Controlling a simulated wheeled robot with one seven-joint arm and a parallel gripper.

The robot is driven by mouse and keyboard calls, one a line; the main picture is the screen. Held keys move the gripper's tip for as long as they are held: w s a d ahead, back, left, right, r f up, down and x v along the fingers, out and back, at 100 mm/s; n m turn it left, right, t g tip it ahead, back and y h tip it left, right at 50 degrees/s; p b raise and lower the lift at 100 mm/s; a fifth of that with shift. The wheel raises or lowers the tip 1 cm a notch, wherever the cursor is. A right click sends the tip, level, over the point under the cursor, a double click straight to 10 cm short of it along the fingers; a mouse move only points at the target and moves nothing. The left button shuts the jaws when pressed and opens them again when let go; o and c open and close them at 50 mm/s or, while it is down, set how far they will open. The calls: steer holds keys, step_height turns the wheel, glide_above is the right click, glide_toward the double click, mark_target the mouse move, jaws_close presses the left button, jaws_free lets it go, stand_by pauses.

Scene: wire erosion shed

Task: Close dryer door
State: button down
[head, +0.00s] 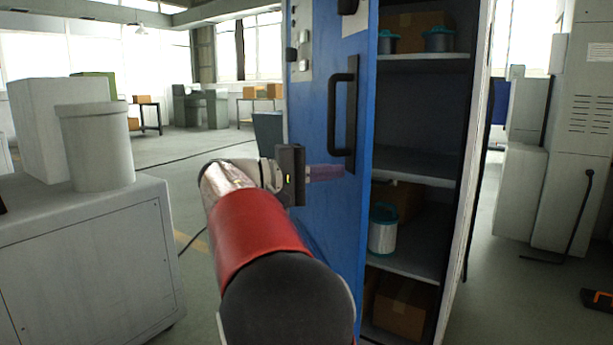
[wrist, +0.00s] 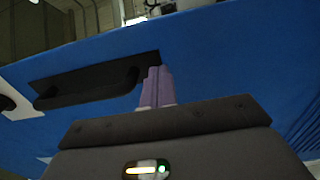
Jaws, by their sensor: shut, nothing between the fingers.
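The blue door (head: 312,100) of a tall cabinet, the one that fits the task's dryer door, stands open and shows its face with a long black handle (head: 342,112). Shelves show to the right of it. My gripper (head: 340,171) is shut and empty, its purple fingers pointing at the door face near the handle's lower end. In the wrist view the blue door (wrist: 225,65) fills much of the picture. The fingers (wrist: 157,72) sit beside one end of the black handle (wrist: 85,88). I cannot tell whether they touch the door.
The cabinet's shelves (head: 420,177) hold blue-lidded containers (head: 383,235) and cardboard boxes (head: 400,308). A grey bench cabinet (head: 90,265) with a pale bucket (head: 97,150) stands at the left. Grey machines (head: 570,130) stand at the right. Open floor lies behind, at the left.

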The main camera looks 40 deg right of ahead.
steer(key=shift+s+d, duration=0.15)
steer(key=shift+d, duration=0.4)
steer(key=shift+s+d, duration=0.1)
